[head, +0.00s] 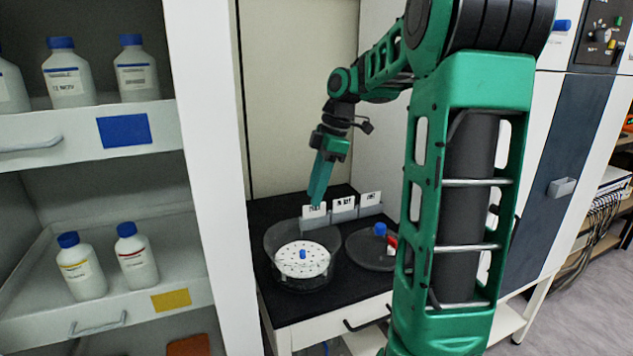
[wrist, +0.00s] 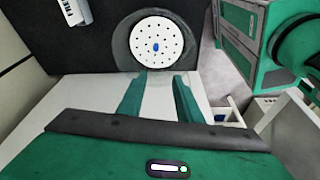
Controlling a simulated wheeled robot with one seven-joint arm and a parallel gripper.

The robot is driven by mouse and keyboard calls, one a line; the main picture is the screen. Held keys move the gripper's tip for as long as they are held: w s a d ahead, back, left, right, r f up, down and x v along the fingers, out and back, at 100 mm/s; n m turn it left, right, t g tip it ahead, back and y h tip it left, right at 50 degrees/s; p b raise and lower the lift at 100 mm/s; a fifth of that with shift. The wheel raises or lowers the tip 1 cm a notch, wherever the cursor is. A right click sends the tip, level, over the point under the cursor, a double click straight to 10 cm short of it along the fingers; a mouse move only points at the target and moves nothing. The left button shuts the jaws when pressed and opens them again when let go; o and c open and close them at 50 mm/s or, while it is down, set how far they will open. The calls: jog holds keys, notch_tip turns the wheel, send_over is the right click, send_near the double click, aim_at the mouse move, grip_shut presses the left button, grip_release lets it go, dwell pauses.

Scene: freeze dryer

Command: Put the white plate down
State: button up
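The white plate (head: 302,262) is round, with several small dark holes and a blue knob at its centre. It lies level inside a clear round chamber (head: 275,275) on the black bench top. The plate also shows in the wrist view (wrist: 143,35), beyond my fingertips. My gripper (head: 317,197) points down above the back of the bench, apart from the plate. In the wrist view its two green fingers (wrist: 161,78) are spread, with nothing held between them.
A dark round lid (head: 370,258) with a blue knob and a red part is right of the chamber. Labelled cards (head: 343,205) stand behind, close to my gripper. Shelves with blue-capped bottles (head: 80,268) stand at left. My arm hides the bench's right side.

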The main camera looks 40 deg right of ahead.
jog(key=s+a+f+m, duration=0.1)
jog(key=s+f+m, duration=0.2)
jog(key=s+m, duration=0.3)
jog(key=s+a+f+m+g+h, duration=0.1)
jog(key=s+a+f+m, duration=0.1)
jog(key=s+m, duration=0.4)
jog(key=s+a+f+m+h, duration=0.1)
jog(key=s+f+m, duration=0.3)
jog(key=s, duration=1)
jog(key=a+m, duration=0.1)
jog(key=m, duration=0.2)
jog(key=shift+f, duration=0.4)
jog(key=shift+a, duration=0.1)
